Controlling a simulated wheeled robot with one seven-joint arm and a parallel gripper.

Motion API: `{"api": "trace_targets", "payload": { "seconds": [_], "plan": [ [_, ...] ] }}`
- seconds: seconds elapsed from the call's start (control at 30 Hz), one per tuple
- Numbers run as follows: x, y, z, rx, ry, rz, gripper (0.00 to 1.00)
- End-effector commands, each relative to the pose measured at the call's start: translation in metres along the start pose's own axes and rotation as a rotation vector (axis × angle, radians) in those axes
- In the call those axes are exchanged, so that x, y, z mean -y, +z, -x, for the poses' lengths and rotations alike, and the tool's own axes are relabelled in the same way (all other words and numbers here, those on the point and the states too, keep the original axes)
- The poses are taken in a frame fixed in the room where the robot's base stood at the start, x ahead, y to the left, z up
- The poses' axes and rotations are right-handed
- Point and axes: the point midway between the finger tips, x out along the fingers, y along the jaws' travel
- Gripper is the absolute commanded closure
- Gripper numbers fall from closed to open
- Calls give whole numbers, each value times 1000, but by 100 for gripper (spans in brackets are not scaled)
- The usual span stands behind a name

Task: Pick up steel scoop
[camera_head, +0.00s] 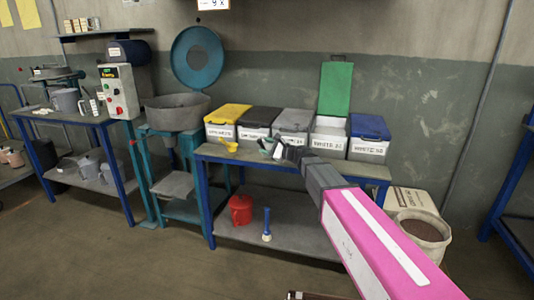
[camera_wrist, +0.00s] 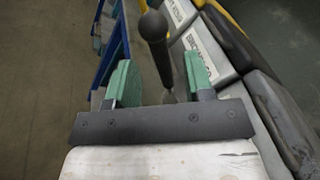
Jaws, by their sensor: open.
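A tool with a dark, round-ended handle (camera_wrist: 156,42) lies between the two green fingers of my gripper (camera_wrist: 162,78) in the wrist view. It looks like the steel scoop; a small grey part shows at the handle's near end, and the rest is hidden behind my gripper's dark crossbar. The fingers stand apart with visible gaps on both sides of the handle. In the head view my gripper (camera_head: 269,148) is over the bench top, in front of the bins. The scoop is hard to make out there.
Lidded bins, including a yellow-lidded one (camera_head: 228,120) and a blue-lidded one (camera_head: 369,135), line the back of the bench (camera_head: 222,152). A yellow scoop (camera_head: 229,146) lies left of my gripper.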

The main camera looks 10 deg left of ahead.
Motion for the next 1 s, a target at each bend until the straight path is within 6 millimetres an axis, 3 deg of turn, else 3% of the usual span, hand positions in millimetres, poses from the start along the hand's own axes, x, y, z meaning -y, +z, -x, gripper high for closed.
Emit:
{"api": "trace_targets", "payload": {
  "seconds": [0.33, 0.6, 0.63, 0.77, 1.0],
  "plan": [
    [3, 0, -44, 0, 1, 0, 52],
    [2, 1, -48, -2, 0, 0, 52],
    [2, 1, -48, -1, 0, 0, 59],
    [2, 1, -48, -1, 0, 0, 100],
    [2, 1, -48, -1, 0, 0, 100]
  ]
}}
